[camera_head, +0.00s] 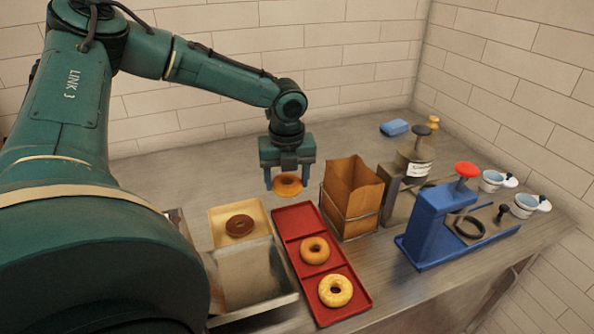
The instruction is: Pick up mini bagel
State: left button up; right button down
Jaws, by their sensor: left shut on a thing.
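My left gripper (287,180) is shut on a golden-brown mini bagel (287,187), which hangs between the two fingers. The bagel is held above the far end of the red tray (290,219), which looks empty in its far part. A second bagel (315,250) lies in the middle of the red tray. A paler, yellowish bagel (335,291) lies in its near part. A dark brown bagel (240,226) lies on a pale yellow tray (222,242) to the left. My right gripper is not in view.
A brown paper bag (352,190) stands in a wire holder right of the red tray. A metal box (252,270) sits at the front left. A blue press with a red knob (467,170), a grey device (414,160) and two cups (492,180) stand right.

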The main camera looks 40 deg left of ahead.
pick_arm(q)
jog(key=s+a, duration=0.4)
jog(key=s, duration=0.3)
jog(key=s+a, duration=0.4)
jog(key=s, duration=0.4)
jog(key=shift+s, duration=0.2)
